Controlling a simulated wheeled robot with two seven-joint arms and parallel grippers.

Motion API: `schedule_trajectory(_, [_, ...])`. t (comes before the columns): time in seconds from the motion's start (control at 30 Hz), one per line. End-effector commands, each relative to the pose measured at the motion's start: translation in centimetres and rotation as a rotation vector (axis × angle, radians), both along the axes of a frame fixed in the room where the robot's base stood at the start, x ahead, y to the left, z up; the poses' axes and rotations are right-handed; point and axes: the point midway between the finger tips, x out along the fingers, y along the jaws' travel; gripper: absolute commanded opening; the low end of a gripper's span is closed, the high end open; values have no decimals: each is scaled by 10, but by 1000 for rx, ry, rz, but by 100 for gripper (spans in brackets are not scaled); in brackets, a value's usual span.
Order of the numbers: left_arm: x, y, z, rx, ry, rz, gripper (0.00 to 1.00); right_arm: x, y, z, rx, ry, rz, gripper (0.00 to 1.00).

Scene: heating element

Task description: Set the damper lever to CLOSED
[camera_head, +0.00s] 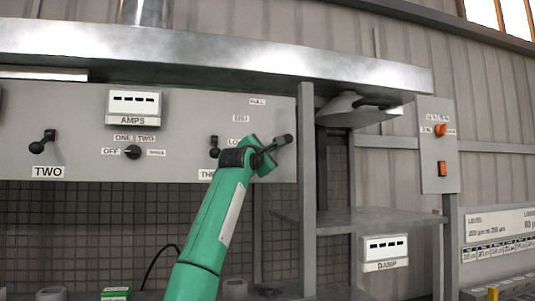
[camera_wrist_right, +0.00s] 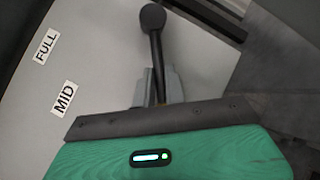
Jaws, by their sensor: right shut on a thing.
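A dark lever with a round knob (camera_wrist_right: 152,18) stands out from the grey panel in the right wrist view. The fingers of my right gripper (camera_wrist_right: 157,88) are shut around its shaft, below the knob. In the head view my right gripper (camera_head: 262,154) is at the panel's right end, and the dark knob end (camera_head: 284,141) sticks out beyond it. White labels FULL (camera_wrist_right: 46,46) and MID (camera_wrist_right: 64,98) are beside the lever. I cannot read a CLOSED label, and the lever's base is hidden. My left gripper is not in view.
The grey panel (camera_head: 75,115) also carries a lever by TWO (camera_head: 42,142), a rotary knob (camera_head: 132,152) and an AMPS display (camera_head: 134,106). A metal post (camera_head: 307,190) and shelf (camera_head: 370,219) stand just right of the gripper, with a hood (camera_head: 350,108) above.

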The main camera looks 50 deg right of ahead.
Motion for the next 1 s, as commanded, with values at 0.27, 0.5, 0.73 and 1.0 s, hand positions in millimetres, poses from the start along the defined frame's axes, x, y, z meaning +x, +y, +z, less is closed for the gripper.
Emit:
schedule_trajectory(0.27, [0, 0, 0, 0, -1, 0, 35, 0, 0, -1, 1, 2, -2, 34])
schedule_trajectory(0.5, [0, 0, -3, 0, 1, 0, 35, -1, 5, -3, 0, 1, 0, 34])
schedule_trajectory(0.73, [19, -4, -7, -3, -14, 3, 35, -15, 43, -15, -2, -1, 3, 34])
schedule_trajectory(1.0, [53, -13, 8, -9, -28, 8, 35, -37, 94, -27, 0, 0, 1, 34])
